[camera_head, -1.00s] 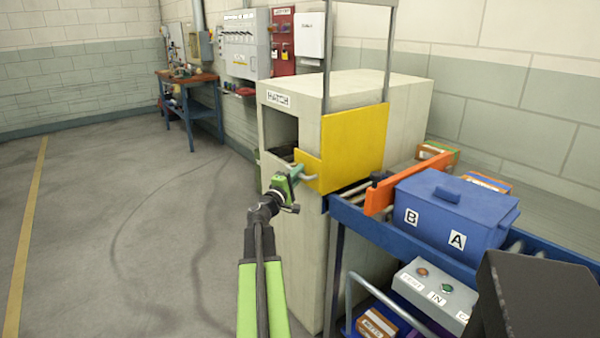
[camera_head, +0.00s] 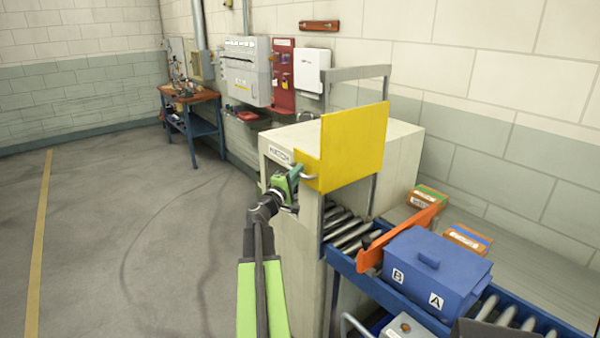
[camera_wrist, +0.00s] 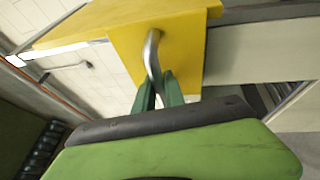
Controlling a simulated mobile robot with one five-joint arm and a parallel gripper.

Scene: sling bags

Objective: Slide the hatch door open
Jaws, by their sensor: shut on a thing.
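The yellow hatch door (camera_head: 352,145) stands raised in its grey upright frame (camera_head: 372,72), its upper part above the top of the pale hatch housing (camera_head: 405,152). Below it the opening shows, with rollers (camera_head: 346,230) inside. A grey bar handle (camera_head: 307,174) sits on the door's left side; it also shows in the wrist view (camera_wrist: 151,52). My gripper (camera_head: 295,174) is shut on this handle. In the wrist view its green fingers (camera_wrist: 158,92) close around the handle's near end, partly hiding it.
A blue-railed roller conveyor (camera_head: 385,298) runs from the opening, carrying a blue lidded box (camera_head: 435,270). An orange bar (camera_head: 395,240) crosses it just outside the opening. A workbench (camera_head: 190,98) stands far back. Floor to the left is clear.

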